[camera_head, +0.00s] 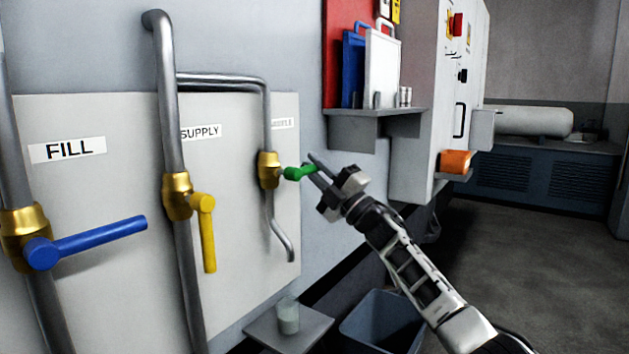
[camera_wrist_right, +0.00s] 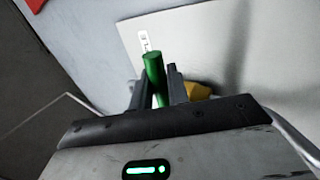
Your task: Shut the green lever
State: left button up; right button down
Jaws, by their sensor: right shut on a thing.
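The green lever (camera_head: 298,172) sits on a brass valve (camera_head: 269,170) on the thin bent pipe and points right, about level, across the pipe. My right gripper (camera_head: 314,168) is shut on the lever's outer end. In the right wrist view the green lever (camera_wrist_right: 155,78) stands between the two fingers of the gripper (camera_wrist_right: 158,88). Part of the brass valve (camera_wrist_right: 197,90) shows behind the right finger there. The label above this valve is too small to read surely. My left gripper is not in view.
A blue lever (camera_head: 90,242) under the FILL label and a yellow lever (camera_head: 208,235) under the SUPPLY label are to the left. A glass (camera_head: 288,317) stands on a small shelf (camera_head: 310,329) below. A blue-grey bin (camera_head: 372,325) stands beside it. A shelf (camera_head: 372,122) juts out above my right gripper.

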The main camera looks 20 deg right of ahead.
jog(key=shift+r+n, duration=0.1)
jog(key=shift+n, duration=0.2)
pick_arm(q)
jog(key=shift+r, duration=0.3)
pick_arm(e)
jog(key=shift+r, duration=0.1)
jog(key=c, duration=1.4)
grip_release()
jog(key=shift+s+d+f, duration=0.25)
jog(key=shift+s+f, duration=0.15)
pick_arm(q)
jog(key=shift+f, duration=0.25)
pick_arm(e)
jog(key=v, duration=1.4)
jog(key=shift+s+d+f, duration=0.15)
jog(key=shift+s+d, duration=0.1)
jog(key=shift+d, duration=0.05)
